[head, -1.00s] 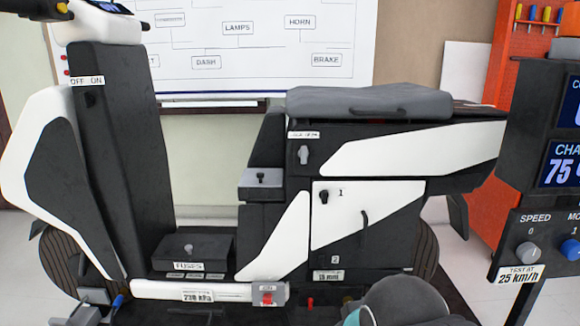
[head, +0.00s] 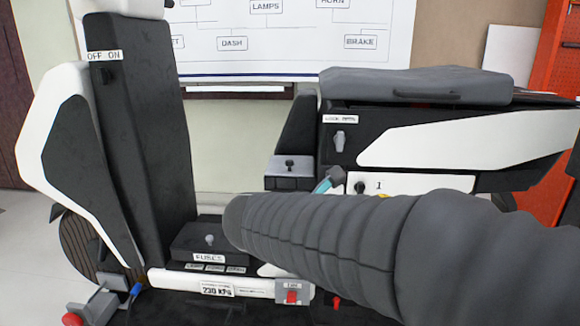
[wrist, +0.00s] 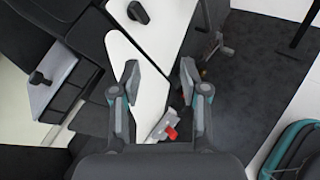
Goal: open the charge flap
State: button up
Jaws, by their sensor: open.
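A small grey lid with a black knob (head: 290,165) sits on a black box in front of the scooter's seat body; it lies flat and looks shut. No label on it can be read, so I cannot be sure that it is the charge flap. In the wrist view a grey lid with a black knob (wrist: 52,85) shows at the left, apart from my gripper. My gripper (wrist: 159,85) is open and empty, with a white body panel (wrist: 150,60) beyond its fingers. In the head view my arm hides most of the gripper.
A fuse box (head: 210,240) stands on the footboard. A red switch (head: 291,297) sits on the lower rail and shows close to the fingers in the wrist view (wrist: 171,132). My arm hides the numbered side panel (head: 425,184) except its top. The seat (head: 410,85) is above.

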aim_at(288, 162)
jog(key=w+a+r+n+t+y, duration=0.1)
jog(key=w+a+r+n+t, duration=0.2)
jog(key=a, duration=0.5)
jog(key=w+a+r+n+t, duration=0.1)
jog(key=a+n+t, duration=0.2)
jog(key=a+n, duration=0.3)
jog(key=shift+m, duration=0.4)
jog(key=x, duration=0.9)
jog(key=a+x, duration=0.1)
jog(key=x, duration=0.3)
jog(key=shift+w+d+f, duration=0.1)
jog(key=shift+w+f, duration=0.1)
jog(key=shift+w, duration=0.15)
grip_shut()
